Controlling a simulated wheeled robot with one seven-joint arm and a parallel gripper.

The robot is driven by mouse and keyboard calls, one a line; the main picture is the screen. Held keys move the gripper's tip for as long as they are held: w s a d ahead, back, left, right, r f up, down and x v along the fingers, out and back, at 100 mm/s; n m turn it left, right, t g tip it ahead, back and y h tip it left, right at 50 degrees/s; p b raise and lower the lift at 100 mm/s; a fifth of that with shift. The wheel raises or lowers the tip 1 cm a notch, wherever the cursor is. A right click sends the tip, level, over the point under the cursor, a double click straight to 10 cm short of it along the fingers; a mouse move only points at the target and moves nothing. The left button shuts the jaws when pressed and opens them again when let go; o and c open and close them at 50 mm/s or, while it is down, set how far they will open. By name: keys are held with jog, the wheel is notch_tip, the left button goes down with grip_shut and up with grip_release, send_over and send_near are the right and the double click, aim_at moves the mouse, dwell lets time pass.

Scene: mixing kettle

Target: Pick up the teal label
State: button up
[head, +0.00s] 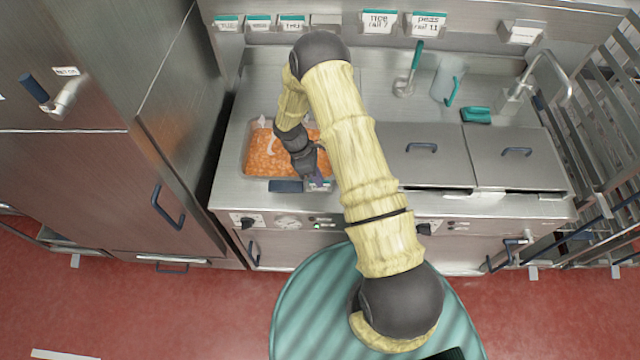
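A small white and teal patch, which looks like a label (325,185), shows at the front edge of the counter, right at the tip of my gripper (314,178). The gripper points down beside the front right corner of the orange-filled kettle (262,153). The fingers are small and partly hidden, so I cannot tell whether they are open or closed on the patch.
A dark blue handle (286,186) lies left of my gripper at the kettle's front. Two closed steel lids (425,155) are to the right. A clear jug (447,78), a teal-handled tool (410,75), a teal brush (476,115) and a tap (545,75) stand behind.

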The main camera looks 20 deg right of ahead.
jog(key=shift+c, duration=0.4)
grip_shut()
jog(key=shift+r, duration=0.15)
notch_tip(320, 180, up, 10)
jog(key=b, duration=0.3)
jog(key=shift+b, duration=0.4)
dwell(0.4)
